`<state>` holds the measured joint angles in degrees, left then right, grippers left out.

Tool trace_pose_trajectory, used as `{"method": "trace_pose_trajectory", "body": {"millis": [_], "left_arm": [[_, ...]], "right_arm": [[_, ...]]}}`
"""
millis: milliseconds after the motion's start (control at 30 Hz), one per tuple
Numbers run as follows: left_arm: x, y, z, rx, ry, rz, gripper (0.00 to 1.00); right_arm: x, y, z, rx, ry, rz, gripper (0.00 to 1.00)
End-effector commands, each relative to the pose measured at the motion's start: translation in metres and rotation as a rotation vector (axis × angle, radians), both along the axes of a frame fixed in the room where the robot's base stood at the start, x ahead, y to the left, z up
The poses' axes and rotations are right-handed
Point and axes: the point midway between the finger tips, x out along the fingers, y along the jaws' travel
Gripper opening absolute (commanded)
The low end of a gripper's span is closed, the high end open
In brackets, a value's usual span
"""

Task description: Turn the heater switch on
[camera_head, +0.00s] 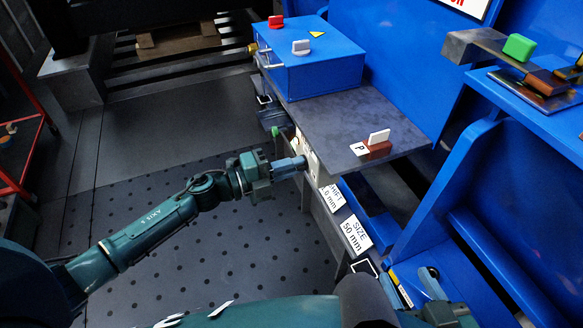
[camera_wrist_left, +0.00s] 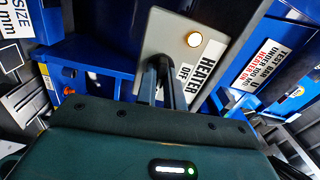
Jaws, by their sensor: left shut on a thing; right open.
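In the head view the panel (camera_head: 306,155) is under the edge of the grey bench top, partly behind my gripper. My left gripper (camera_head: 300,163) reaches it from the left. In the left wrist view its dark fingers (camera_wrist_left: 163,64) are close together at the panel, beside the "OFF" mark. My right gripper (camera_head: 414,280) is open at the lower right.
The grey bench top (camera_head: 330,130) overhangs the panel and carries a blue box (camera_head: 315,70) and a brown block with a white tab (camera_head: 378,143). "SIZE 50 mm" (camera_head: 355,234) and other labels line the front below. The dotted floor (camera_head: 200,260) is open.

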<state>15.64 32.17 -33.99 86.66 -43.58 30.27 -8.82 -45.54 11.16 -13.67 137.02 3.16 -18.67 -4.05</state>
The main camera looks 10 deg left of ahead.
Motion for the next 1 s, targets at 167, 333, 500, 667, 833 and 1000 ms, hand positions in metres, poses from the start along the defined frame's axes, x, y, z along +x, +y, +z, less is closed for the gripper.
{"method": "trace_pose_trajectory", "body": {"millis": [167,333,500,667,833,1000], "left_arm": [[-0.0007,-0.0001,-0.0013,0.028,-0.04,-0.002,0.0],[-0.0007,-0.0003,-0.001,0.038,-0.055,-0.002,0.0],[-0.0008,-0.0003,-0.0009,0.04,-0.056,-0.002,0.0],[-0.0008,-0.0003,-0.0009,0.04,-0.055,-0.002,0.0],[-0.0007,-0.0002,-0.0009,0.039,-0.056,-0.001,0.21],[-0.0003,-0.0001,-0.0006,0.039,-0.056,-0.001,0.32]], "right_arm": [[0.0019,0.0019,-0.001,-0.003,-0.007,0.006,0.53],[0.0041,0.0018,0.0003,-0.005,-0.014,0.007,0.53],[0.0043,0.0016,0.0007,-0.006,-0.015,0.006,0.53],[0.0044,0.0011,0.0012,-0.006,-0.015,0.005,0.53],[0.0037,0.0006,0.0009,-0.007,-0.013,0.004,0.53],[0.0024,0.0003,-0.0002,-0.008,-0.009,0.004,0.53]]}}
